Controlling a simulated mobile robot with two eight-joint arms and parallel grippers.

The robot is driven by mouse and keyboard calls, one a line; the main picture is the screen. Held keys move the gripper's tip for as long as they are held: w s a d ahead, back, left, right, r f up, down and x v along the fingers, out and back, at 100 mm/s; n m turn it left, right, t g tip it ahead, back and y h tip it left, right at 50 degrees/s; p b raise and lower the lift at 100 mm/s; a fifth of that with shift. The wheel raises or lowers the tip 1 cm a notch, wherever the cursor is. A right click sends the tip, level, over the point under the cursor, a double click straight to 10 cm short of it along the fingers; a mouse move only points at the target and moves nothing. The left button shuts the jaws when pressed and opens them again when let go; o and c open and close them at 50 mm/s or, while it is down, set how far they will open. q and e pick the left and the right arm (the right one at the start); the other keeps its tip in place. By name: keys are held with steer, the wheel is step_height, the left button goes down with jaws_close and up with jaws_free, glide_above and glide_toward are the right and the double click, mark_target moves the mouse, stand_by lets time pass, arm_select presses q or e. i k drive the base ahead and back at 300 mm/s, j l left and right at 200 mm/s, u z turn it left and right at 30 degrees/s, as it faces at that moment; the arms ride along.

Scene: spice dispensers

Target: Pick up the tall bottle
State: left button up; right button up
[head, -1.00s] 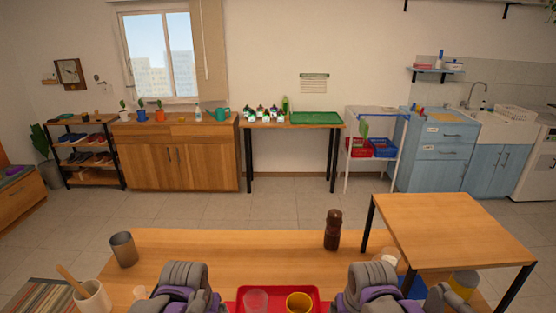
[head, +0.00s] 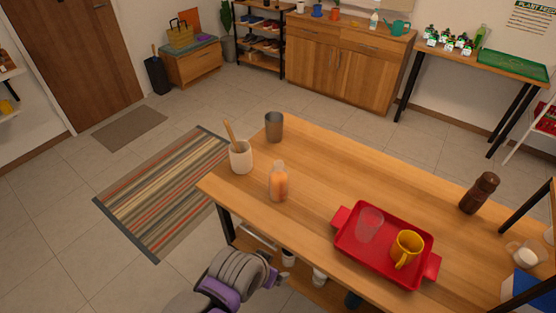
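A tall dark brown bottle-like dispenser (head: 479,193) stands upright near the right end of the wooden table (head: 330,165). A shorter clear dispenser with orange contents (head: 278,182) stands upright on the left part of the table. My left arm shows at the bottom of the head view, in front of the table's near edge. My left gripper (head: 272,272) is low there, far from both dispensers. Its fingers are too unclear to tell whether they are open. My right gripper is out of view.
A red tray (head: 343,247) holds a clear cup (head: 369,224) and a yellow mug (head: 405,248). A white crock (head: 241,157) with a wooden utensil and a grey cup (head: 274,127) stand at the far left. The table between the grey cup and brown dispenser is clear.

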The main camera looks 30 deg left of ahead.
mark_target(279, 176)
steer(key=u, duration=1)
